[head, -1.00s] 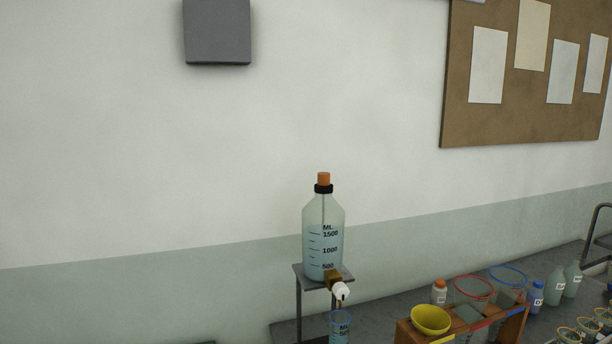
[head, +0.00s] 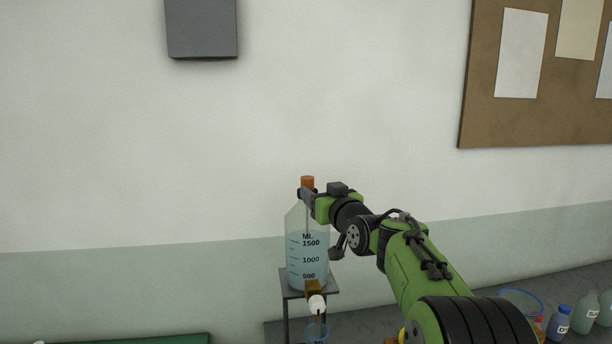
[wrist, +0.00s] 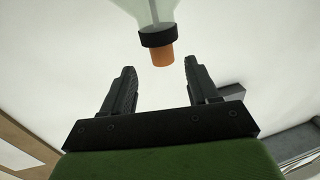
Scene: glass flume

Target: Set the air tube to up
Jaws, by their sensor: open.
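The air tube's orange top (head: 307,182) stands upright above the neck of the clear bottle (head: 308,262), which holds pale blue liquid and has ML marks. My gripper (head: 306,194) is at the bottle's neck, coming from the right, and covers the black collar in the head view. In the wrist view, the orange top (wrist: 162,57) and the black collar (wrist: 157,37) show just beyond my open gripper (wrist: 159,70), roughly centred between the fingertips. The fingers look apart from it. How far the tube reaches down inside is hard to make out.
The bottle stands on a grey metal stand (head: 290,293). A brass fitting with a white tap (head: 317,303) is low on its front, above a beaker (head: 317,331). Labelled bottles (head: 586,312) stand at right. The wall behind is clear around the bottle's top.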

